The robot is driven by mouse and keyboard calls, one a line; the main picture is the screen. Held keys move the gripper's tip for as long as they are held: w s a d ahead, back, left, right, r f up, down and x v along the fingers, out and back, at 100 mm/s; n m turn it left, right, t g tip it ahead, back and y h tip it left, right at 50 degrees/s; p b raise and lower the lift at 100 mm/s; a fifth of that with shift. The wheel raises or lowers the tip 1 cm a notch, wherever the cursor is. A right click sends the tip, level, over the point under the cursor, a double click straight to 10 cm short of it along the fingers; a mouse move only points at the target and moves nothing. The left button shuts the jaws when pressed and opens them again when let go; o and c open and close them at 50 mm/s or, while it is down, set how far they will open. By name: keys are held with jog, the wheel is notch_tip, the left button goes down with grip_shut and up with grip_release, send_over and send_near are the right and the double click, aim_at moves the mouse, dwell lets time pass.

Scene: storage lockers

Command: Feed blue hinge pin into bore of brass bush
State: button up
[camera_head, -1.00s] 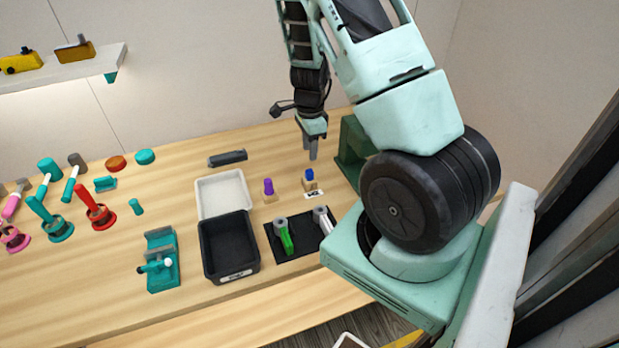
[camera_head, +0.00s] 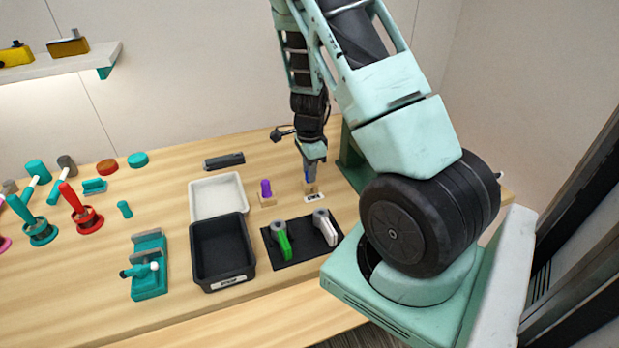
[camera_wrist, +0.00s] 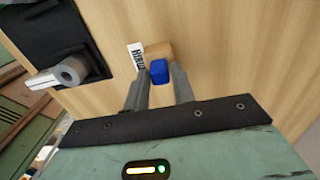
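The blue hinge pin (camera_wrist: 159,70) stands in a small wooden block (camera_wrist: 158,49) with a printed label beside it. My gripper (camera_wrist: 160,78) is open, one finger on each side of the pin, with gaps showing. In the head view my gripper (camera_head: 309,175) is low over the block and mostly hides the pin. A black mat (camera_head: 298,256) holds a green part (camera_head: 284,246) and a white part (camera_head: 327,230), each with a grey ring-shaped end. The white part's open ring (camera_wrist: 69,75) shows in the wrist view. I cannot make out a brass-coloured bush.
A purple pin (camera_head: 266,188) stands in its own block left of my gripper. A white tray (camera_head: 241,185) and a black bin (camera_head: 222,281) are farther left. A dark green stand (camera_head: 350,172) is close on the right. Teal and red tools fill the far left.

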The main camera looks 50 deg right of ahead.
jog(key=c, duration=0.4)
notch_tip(320, 180, up, 7)
jog(key=p, duration=0.6)
jog(key=shift+r+p, duration=0.15)
jog(key=shift+p, duration=0.25)
